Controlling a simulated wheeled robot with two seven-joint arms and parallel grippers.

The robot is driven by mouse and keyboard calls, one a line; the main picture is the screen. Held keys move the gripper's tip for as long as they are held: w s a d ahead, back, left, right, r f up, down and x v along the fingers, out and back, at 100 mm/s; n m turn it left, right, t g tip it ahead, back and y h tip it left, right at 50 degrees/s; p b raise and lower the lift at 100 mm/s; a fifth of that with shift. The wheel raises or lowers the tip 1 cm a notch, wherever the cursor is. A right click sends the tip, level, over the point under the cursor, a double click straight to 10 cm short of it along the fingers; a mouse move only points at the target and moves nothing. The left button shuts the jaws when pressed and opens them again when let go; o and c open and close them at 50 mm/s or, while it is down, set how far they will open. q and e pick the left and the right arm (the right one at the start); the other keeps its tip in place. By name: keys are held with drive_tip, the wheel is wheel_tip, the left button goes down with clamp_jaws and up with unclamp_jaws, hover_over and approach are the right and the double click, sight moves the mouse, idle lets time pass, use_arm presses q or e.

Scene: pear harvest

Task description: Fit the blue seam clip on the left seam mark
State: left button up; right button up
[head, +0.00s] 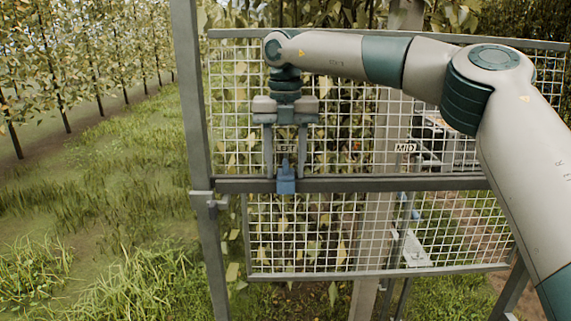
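The blue seam clip (286,180) sits upright on the grey middle rail, over the seam between the upper and lower mesh panels. It is straight below the left seam mark (285,148), a small pale label reading LEFT that is partly covered by my gripper. My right gripper (286,175) points down at the clip, with one finger on each side of it. The fingers are spread, and a gap shows between each finger and the clip. Whether the clip is fully seated on the rail is too small to tell. My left gripper is out of view.
A MID label (405,147) marks the rail (360,184) further right. A grey post (195,130) with a bracket stands left of the mesh (340,235). Foliage and a trunk are close behind it. Open grass lies to the left.

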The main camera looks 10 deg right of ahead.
drive_tip(key=shift+o, duration=0.3)
drive_tip(key=shift+r, duration=0.1)
drive_tip(key=shift+r+b, duration=0.3)
drive_tip(key=shift+r, duration=0.2)
wheel_tip(320, 180, up, 7)
drive_tip(key=shift+f+b, duration=0.1)
drive_tip(key=shift+b, duration=0.7)
wheel_tip(320, 180, up, 9)
drive_tip(key=p, duration=0.1)
drive_tip(key=shift+r+p, duration=0.2)
drive_tip(key=shift+p, duration=0.1)
